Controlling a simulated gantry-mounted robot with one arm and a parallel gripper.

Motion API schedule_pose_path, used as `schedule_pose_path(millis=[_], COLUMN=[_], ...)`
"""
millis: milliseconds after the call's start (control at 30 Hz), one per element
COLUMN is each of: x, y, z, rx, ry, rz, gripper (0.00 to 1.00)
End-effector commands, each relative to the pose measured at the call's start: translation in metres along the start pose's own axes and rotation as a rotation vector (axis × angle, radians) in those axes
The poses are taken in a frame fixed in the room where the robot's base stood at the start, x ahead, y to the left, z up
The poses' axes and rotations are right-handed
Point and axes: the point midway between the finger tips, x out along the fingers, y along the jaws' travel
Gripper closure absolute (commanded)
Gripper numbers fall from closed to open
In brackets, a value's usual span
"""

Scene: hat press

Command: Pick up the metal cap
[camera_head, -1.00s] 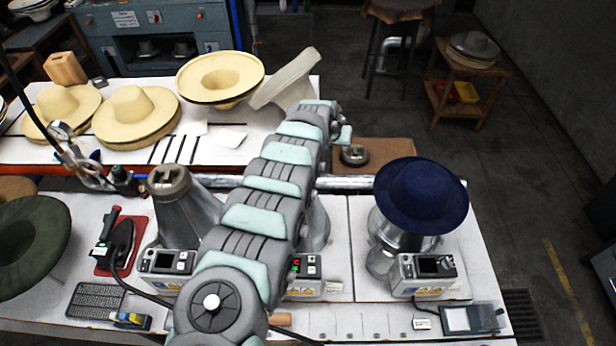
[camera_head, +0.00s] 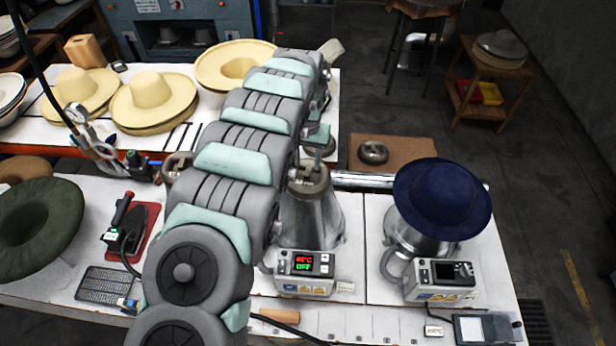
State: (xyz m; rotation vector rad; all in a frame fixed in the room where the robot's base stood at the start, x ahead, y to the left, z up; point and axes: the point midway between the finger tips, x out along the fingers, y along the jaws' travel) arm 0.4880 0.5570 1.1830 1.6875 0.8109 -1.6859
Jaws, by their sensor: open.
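A round, dark grey metal cap (camera_head: 373,152) with a raised centre lies on a brown board (camera_head: 412,150) behind the white bench. My gripper (camera_head: 319,150) hangs from the end of my arm, left of the cap and apart from it. In the picture it sits just above the top of the middle metal cone (camera_head: 310,215). Its fingers are small and partly hidden, but it is open, and I see nothing held in it.
A navy hat (camera_head: 442,198) sits on the right press. The middle press has a lit display (camera_head: 302,264). Straw hats (camera_head: 153,100) stand on the back table (camera_head: 60,135). My arm hides most of the left cone. Dark floor lies right of the brown board.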

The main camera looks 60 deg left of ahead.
Motion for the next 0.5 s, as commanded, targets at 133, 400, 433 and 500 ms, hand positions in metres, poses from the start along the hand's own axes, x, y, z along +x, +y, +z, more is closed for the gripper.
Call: schedule_pose_path(millis=[133,400,433,500], x=[0.005,0.025,0.028,0.035], y=[0.0,0.001,0.001,0.001], z=[0.0,-0.001,-0.001,-0.002], rx=[0.0,0.0,0.0,0.0], ry=[-0.001,-0.003,-0.004,-0.003], rz=[0.0,0.002,0.002,0.001], gripper=[0.58,0.58,0.58,0.58])
